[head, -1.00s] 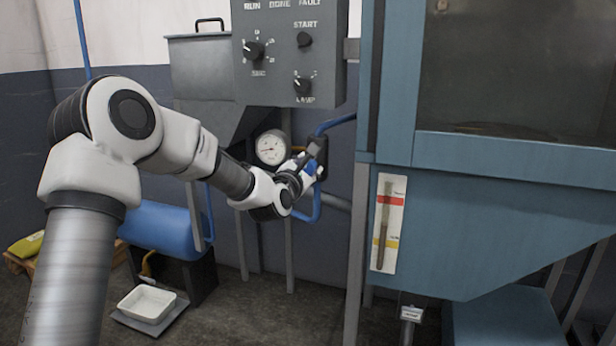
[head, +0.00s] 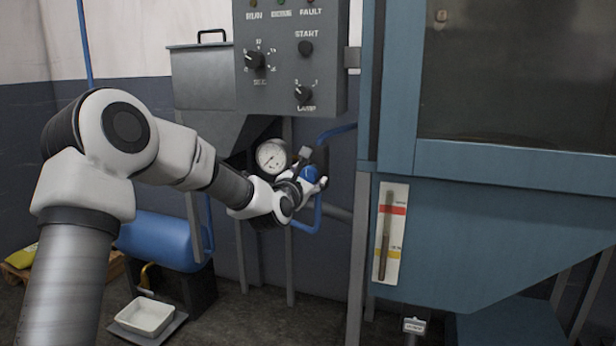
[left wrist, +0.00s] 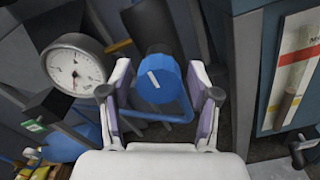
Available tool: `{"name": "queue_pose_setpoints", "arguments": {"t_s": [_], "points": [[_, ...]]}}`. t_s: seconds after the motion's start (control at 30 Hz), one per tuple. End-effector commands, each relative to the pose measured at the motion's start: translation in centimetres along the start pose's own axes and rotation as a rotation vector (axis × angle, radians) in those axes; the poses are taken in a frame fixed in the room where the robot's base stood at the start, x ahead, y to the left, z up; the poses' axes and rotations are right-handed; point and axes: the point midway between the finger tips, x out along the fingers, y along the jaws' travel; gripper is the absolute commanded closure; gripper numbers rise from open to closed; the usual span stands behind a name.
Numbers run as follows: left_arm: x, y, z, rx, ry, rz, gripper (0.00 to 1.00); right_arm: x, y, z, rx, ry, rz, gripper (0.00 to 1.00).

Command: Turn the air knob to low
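The air knob (left wrist: 157,82) is a round blue knob with a short white mark on its face, on a dark cylindrical body. It also shows in the head view as a blue patch (head: 311,173), partly hidden by my gripper. My left gripper (left wrist: 160,72) has its fingers spread, one on each side of the knob, with gaps visible in the left wrist view. In the head view the left gripper (head: 314,178) is at the knob below the control box. A round white gauge (head: 271,156) stands just left of it. My right gripper is in neither view.
The grey control box (head: 292,75) with black knobs hangs above. Blue piping (head: 318,213) runs around the knob. A blue cabinet (head: 455,205) with a sight strip (head: 390,235) is close on the right. A white tray (head: 146,315) is on the floor.

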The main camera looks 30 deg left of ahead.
Motion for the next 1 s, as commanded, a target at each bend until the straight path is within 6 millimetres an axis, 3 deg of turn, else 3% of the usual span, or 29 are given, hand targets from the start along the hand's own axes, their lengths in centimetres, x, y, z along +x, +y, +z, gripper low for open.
{"name": "queue_pose_setpoints", "arguments": {"t_s": [0.37, 0.47, 0.8, 1.0], "points": [[-0.6, 0.1, 0.2, 0.001, -0.004, 0.003, 0.32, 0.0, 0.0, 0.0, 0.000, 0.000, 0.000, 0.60], [-2.3, 0.1, 0.2, -0.001, -0.003, 0.001, 0.32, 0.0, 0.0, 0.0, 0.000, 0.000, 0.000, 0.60], [-10.5, 0.1, 0.1, -0.003, -0.002, 0.001, 0.32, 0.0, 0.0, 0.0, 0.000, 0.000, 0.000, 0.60], [-12.1, 0.0, 0.0, 0.001, -0.002, 0.001, 0.32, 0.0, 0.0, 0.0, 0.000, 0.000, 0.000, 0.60]]}}
